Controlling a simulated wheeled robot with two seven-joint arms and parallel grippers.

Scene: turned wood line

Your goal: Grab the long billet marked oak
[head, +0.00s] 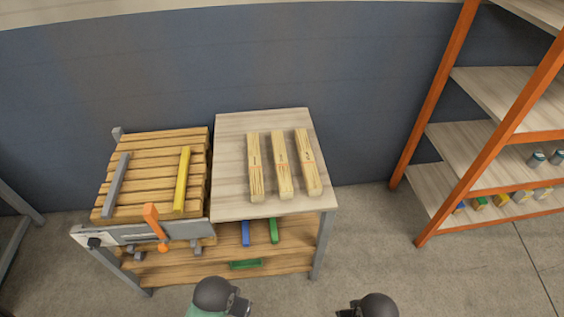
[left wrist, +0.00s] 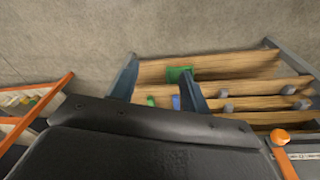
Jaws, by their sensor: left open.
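Three pale wooden billets lie side by side on the light tabletop (head: 230,200) in the head view: a left one (head: 255,165), a middle one (head: 280,165) and a right one (head: 307,162). Each has small dark and reddish marks, too small to read, so I cannot tell which says oak. They look alike in length. My left gripper (left wrist: 158,92) shows in the left wrist view with its two fingers apart and nothing seen between them. The billets do not show in that view. My right gripper's fingers are not in view.
Left of the tabletop is a slatted wooden bench (head: 150,155) with a grey bar (head: 116,185), a yellow bar (head: 182,180) and an orange-handled clamp (head: 155,222). Blue and green pieces lie on the lower shelf (head: 190,262). An orange-framed rack (head: 455,130) stands right.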

